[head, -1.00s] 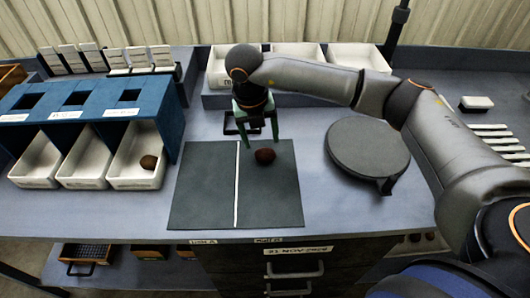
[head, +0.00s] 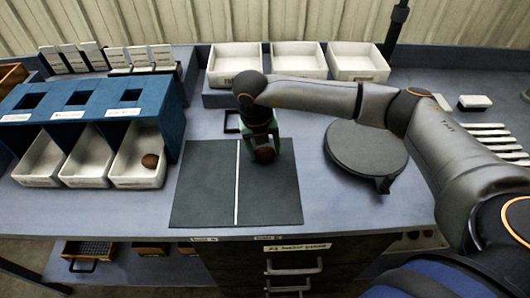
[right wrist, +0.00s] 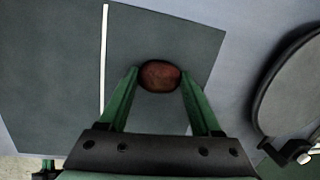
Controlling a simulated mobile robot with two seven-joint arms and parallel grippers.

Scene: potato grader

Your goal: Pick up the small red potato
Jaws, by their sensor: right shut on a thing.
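The small red potato (head: 264,154) is at the right half of the dark mat (head: 205,190), right of the white line. My right gripper (head: 264,150) is down over it, with a green finger on each side. In the right wrist view the reddish-brown potato (right wrist: 160,75) sits between the two green fingertips, which are shut on it. The gripper hides part of the potato in the head view, and I cannot tell whether it touches the mat. My left gripper is not in view.
A blue grader box (head: 75,125) with white trays stands at the left; another potato (head: 150,161) lies in its right tray. A round dark scale-like disc (head: 365,150) is right of the mat. Several white bins (head: 298,62) stand at the back.

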